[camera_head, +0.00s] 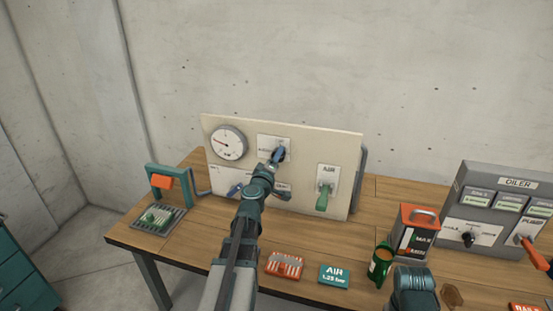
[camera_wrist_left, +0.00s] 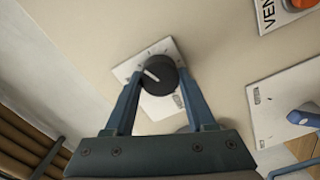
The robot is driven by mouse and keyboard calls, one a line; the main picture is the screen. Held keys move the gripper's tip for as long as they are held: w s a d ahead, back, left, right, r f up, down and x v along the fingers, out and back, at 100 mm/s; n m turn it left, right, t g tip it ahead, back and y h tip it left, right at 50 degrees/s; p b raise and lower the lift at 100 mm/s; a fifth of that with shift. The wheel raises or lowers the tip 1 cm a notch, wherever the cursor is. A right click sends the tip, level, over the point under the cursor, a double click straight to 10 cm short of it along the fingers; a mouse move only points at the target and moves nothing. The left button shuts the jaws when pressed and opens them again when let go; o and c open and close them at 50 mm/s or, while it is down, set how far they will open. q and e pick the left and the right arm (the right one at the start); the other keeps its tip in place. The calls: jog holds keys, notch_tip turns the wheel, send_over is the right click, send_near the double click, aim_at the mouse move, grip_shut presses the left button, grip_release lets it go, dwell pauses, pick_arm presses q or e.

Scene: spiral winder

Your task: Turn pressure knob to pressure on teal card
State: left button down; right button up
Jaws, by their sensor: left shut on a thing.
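The pressure knob (camera_wrist_left: 157,76) is black and round with a white pointer line, on a white plate of the upright panel (camera_head: 300,137). My left gripper (camera_head: 278,157) is shut on it, with one blue finger at each side in the left wrist view (camera_wrist_left: 158,84). In the head view the gripper mostly hides the knob. The round gauge (camera_head: 228,143) on the panel has a red needle pointing up and left; its numbers are too small to read. The teal card (camera_head: 334,277) lies on the table and reads "AIR 1.25 bar". My right gripper does not show.
A green lever (camera_head: 323,199) and a blue handle (camera_head: 235,190) are on the panel.

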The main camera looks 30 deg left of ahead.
pick_arm(q)
jog(key=shift+d, duration=0.1)
dwell(0.4)
jog(key=shift+c, duration=1.1)
grip_release()
jog(key=shift+s, duration=0.1)
